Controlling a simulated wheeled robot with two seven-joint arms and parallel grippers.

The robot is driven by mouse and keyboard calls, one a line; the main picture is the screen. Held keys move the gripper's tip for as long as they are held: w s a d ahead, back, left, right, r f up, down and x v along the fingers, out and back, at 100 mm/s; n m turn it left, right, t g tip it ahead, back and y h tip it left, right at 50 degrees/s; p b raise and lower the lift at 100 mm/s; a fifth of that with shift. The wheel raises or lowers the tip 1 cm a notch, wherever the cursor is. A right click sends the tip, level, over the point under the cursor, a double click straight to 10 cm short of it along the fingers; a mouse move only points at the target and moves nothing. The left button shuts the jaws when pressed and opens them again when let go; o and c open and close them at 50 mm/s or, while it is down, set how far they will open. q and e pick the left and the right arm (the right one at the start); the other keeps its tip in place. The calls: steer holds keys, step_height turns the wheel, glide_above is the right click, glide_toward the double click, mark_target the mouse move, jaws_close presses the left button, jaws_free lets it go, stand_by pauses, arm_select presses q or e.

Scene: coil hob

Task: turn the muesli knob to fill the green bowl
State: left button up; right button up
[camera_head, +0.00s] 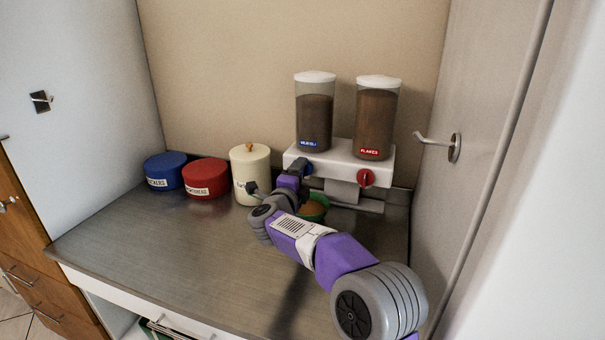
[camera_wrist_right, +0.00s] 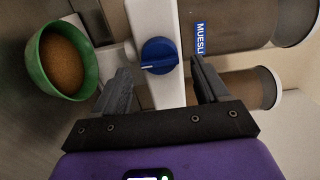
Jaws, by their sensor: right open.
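The muesli hopper (camera_head: 314,118), with a blue label, stands on the left of a white dispenser (camera_head: 345,158). Its blue knob (camera_wrist_right: 159,56) has a white mark pointing left in the right wrist view. My right gripper (camera_wrist_right: 160,78) is open, its fingers on either side of the knob's front; I cannot tell whether they touch it. In the head view the right gripper (camera_head: 297,172) partly hides the knob. The green bowl (camera_wrist_right: 43,88) stands below the dispenser with brown contents in it; it also shows partly behind my arm in the head view (camera_head: 322,216). My left gripper is out of view.
A flakes hopper (camera_head: 377,120) with a red knob (camera_head: 366,178) is beside the muesli one. A cream canister (camera_head: 250,165), a red tin (camera_head: 206,178) and a blue tin (camera_head: 165,170) stand left. The steel counter (camera_head: 170,255) is clear at the front left.

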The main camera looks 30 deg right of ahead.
steer(key=v, duration=0.5)
steer(key=shift+a, duration=0.15)
